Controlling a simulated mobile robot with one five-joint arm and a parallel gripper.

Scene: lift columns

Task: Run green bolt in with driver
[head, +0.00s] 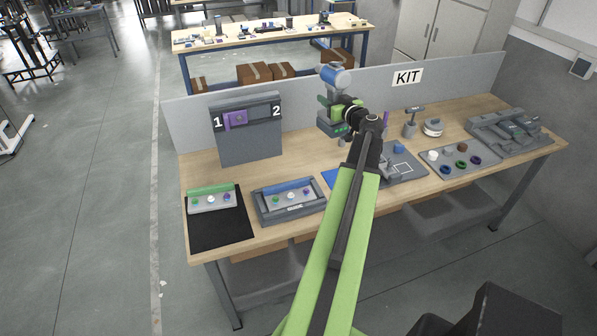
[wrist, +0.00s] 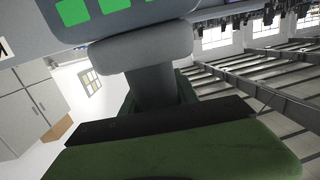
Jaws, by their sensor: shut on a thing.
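My gripper (head: 334,105) is shut on the driver's handle, above the middle of the workbench. The driver has a blue and grey body (head: 337,77) on top and a dark base with green lights below. In the wrist view, the driver's grey base (wrist: 140,50) with green squares stands just beyond my gripper's jaws. A green-topped block (head: 210,190) on a black mat carries a green bolt (head: 195,202) at its left, with white and purple ones beside it. A blue-barred tray (head: 263,214) holds another green bolt (head: 276,199) with white and purple ones. The driver is apart from both.
A grey panel (head: 250,150) marked 1 and 2 holds a purple plate at the back left. To the right are a tray of coloured rings (head: 485,172), a grey rack (head: 510,133) and small tools. A grey partition with a KIT sign runs along the back.

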